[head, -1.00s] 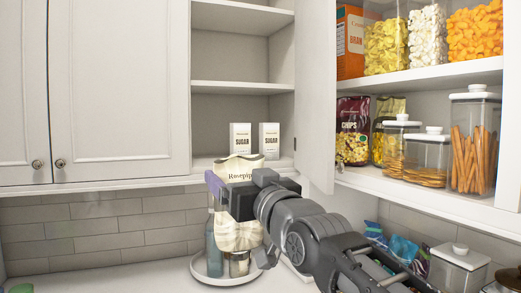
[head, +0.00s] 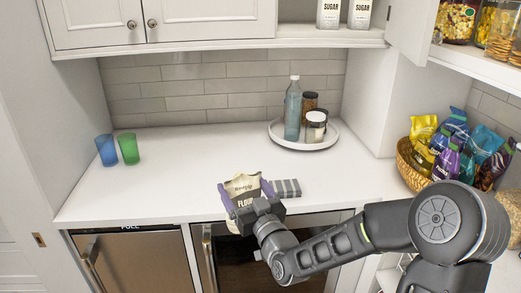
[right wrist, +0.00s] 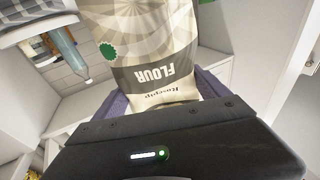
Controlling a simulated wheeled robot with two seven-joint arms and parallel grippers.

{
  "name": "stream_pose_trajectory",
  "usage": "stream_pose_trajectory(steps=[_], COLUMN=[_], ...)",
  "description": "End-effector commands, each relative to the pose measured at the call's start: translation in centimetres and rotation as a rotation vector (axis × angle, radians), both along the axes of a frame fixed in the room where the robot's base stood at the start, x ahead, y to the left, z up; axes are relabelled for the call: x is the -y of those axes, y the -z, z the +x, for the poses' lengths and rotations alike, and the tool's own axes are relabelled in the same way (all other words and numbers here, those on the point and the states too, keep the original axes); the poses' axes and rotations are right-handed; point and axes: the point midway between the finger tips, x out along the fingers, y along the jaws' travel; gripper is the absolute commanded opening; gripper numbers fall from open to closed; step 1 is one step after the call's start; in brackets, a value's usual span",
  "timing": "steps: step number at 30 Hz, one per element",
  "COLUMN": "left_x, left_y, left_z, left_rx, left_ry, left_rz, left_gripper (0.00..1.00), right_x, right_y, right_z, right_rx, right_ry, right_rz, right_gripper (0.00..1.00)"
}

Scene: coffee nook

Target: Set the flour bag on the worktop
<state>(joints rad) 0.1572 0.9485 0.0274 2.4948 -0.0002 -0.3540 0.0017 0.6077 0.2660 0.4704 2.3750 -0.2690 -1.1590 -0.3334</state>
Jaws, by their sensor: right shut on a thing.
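The flour bag (head: 243,187) is cream and grey with the word FLOUR on it. My right gripper (head: 247,192) is shut on it, with purple fingers on both sides. In the head view the bag is at the front edge of the white worktop (head: 190,165); I cannot tell whether it touches the surface. The bag also fills the upper middle of the right wrist view (right wrist: 150,50), between the purple fingers. My left gripper is not in view.
A grey striped thing (head: 287,188) lies just right of the bag. A round tray (head: 275,134) holds a blue bottle (head: 293,108) and jars. Blue (head: 106,150) and green (head: 129,148) cups stand at the left. A snack basket (head: 408,168) stands right. The worktop's middle is clear.

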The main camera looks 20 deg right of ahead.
Motion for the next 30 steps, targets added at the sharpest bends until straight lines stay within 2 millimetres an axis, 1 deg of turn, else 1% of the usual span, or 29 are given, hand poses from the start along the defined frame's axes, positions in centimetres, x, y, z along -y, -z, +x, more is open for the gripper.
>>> stream_pose_trajectory(steps=[1,6,9,12,15,19,30], left_x=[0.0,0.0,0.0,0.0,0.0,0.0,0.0], left_y=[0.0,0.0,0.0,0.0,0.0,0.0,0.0], left_z=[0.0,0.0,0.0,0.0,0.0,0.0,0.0], left_rx=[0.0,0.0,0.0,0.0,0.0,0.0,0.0], left_ry=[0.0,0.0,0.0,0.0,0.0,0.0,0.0], left_rz=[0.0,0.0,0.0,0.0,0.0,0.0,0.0], left_gripper=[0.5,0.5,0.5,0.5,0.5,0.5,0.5], right_x=[-0.6,-2.6,-3.5,-4.2,-4.5,-4.5,-4.5], right_y=[1.5,6.2,8.5,10.3,11.5,12.4,12.7], right_z=[0.2,0.5,0.5,0.5,0.5,0.4,0.4], right_rx=[0.001,0.003,0.004,0.005,0.007,0.008,0.01], right_ry=[-0.011,-0.036,-0.037,-0.025,-0.006,0.02,0.034], right_rz=[0.007,0.01,0.01,0.008,0.005,0.002,-0.002], right_gripper=[0.12,0.12,0.12,0.12,0.12,0.12,0.12])
